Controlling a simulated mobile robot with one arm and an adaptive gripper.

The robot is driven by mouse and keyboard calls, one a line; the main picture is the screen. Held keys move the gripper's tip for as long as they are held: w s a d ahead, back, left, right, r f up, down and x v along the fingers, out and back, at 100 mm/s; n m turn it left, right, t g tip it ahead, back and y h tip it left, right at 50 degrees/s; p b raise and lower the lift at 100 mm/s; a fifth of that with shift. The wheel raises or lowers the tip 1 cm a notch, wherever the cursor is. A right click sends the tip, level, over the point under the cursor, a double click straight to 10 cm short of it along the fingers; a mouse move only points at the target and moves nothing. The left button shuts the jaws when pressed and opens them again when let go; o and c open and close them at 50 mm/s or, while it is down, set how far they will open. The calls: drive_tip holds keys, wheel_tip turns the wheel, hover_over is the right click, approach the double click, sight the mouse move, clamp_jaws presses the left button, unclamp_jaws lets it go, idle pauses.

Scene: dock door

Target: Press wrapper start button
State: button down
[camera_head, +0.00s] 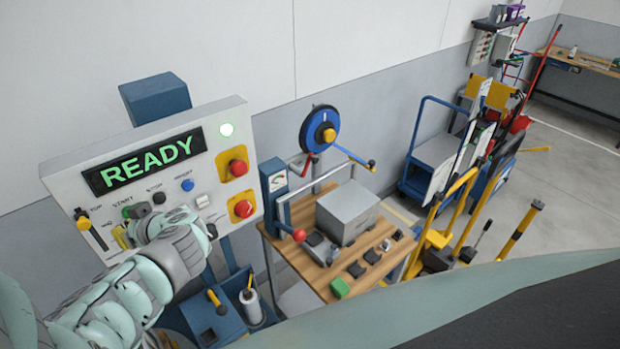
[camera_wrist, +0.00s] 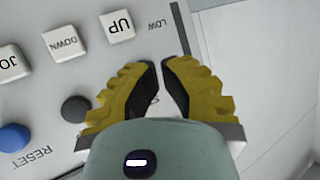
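The wrapper control panel (camera_head: 100,170) is white and tilted, with a READY display. The green button (camera_head: 126,212) by the START label is partly covered by my gripper (camera_head: 130,226) in the head view. A black STOP button (camera_head: 158,198) and a blue RESET button (camera_head: 187,185) sit to its right. In the wrist view my gripper (camera_wrist: 160,64) has yellow fingers with dark pads, a narrow gap between them, and nothing held. Panel surface and one letter show in the gap. The black button (camera_wrist: 75,108) is left of the fingers. No green button shows there; contact cannot be told.
Two red emergency knobs (camera_head: 238,168) are on the panel's right. A wooden bench (camera_head: 320,275) with a grey box (camera_head: 346,212) stands right. Carts and open floor lie beyond.

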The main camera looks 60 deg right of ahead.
drive_tip(key=shift+w+d+f+b, duration=0.1)
drive_tip(key=shift+w+b, duration=0.15)
drive_tip(key=shift+b, duration=0.4)
idle(0.8)
drive_tip(key=shift+w, duration=0.15)
drive_tip(key=shift+w+d+b, duration=0.15)
drive_tip(key=shift+w+b, duration=0.3)
drive_tip(key=shift+b, duration=0.25)
idle(0.8)
idle(0.3)
drive_tip(key=shift+s+a+b, duration=0.25)
drive_tip(key=shift+s+b, duration=0.1)
drive_tip(key=shift+s, duration=0.5)
